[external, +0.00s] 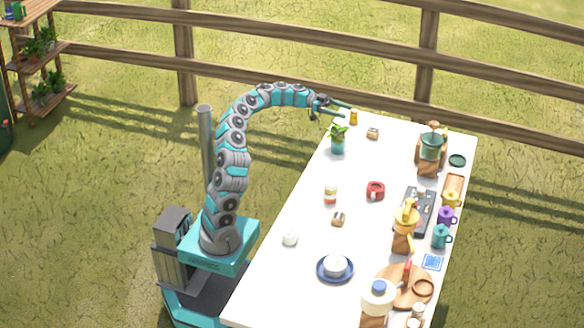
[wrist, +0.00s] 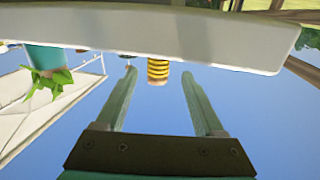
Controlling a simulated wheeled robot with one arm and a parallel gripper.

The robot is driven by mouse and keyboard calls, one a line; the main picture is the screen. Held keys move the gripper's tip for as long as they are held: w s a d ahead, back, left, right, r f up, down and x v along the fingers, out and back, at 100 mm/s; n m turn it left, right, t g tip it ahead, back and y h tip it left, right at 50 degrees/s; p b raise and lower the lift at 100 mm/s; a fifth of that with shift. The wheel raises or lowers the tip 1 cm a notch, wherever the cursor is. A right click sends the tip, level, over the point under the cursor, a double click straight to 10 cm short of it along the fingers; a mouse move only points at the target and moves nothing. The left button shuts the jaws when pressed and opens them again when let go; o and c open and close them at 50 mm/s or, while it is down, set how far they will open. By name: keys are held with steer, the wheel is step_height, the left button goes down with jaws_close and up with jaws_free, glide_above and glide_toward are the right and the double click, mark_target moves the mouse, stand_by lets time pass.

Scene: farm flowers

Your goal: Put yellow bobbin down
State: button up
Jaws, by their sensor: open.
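The yellow bobbin (external: 353,118) stands upright near the far left corner of the white table (external: 300,215). In the wrist view, which looks upside down, the ridged yellow bobbin (wrist: 158,71) shows between the two fingertips, with a gap on each side. My gripper (external: 348,109) is open at the table's far left corner, close to the bobbin. Its two greenish fingers (wrist: 157,72) are spread and hold nothing. The exact depth between fingertips and bobbin is hard to tell.
A potted plant (external: 338,143) stands near the gripper on the table's left edge. A small brown-and-white item (external: 373,133) lies right of the bobbin. A green-topped grinder-like object (external: 431,148) stands farther right. The table's middle has some free room around a red mug (external: 375,190).

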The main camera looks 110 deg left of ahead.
mark_target(352, 111)
stand_by(0.4)
steer(key=shift+n+g+h, duration=0.6)
steer(key=shift+n, duration=0.2)
steer(key=r, duration=0.1)
steer(key=w+r+p, duration=0.1)
steer(key=r, duration=0.1)
steer(key=w+d+r, duration=0.1)
steer(key=r, duration=0.1)
steer(key=shift+w+p, duration=0.25)
steer(key=shift+p, duration=0.05)
steer(key=w+d+r+n+g+y, duration=0.4)
steer(key=w+d+n+g, duration=0.25)
steer(key=g, duration=0.25)
steer(key=s+a+n+g+y, duration=0.1)
steer(key=s+a+f+g+y, duration=0.1)
steer(key=s, duration=0.1)
steer(key=s+a+f+n+g+y, duration=0.1)
steer(key=s+a, duration=0.1)
steer(key=shift+n+g, duration=0.3)
steer(key=shift+n, duration=0.05)
steer(key=shift+s+a+g+y, duration=0.25)
steer(key=shift+s+g+y, duration=0.05)
steer(key=shift+s, duration=0.15)
steer(key=shift+x, duration=3.85)
steer(key=shift+s+d+f, duration=0.1)
steer(key=shift+s+d, duration=0.05)
jaws_close()
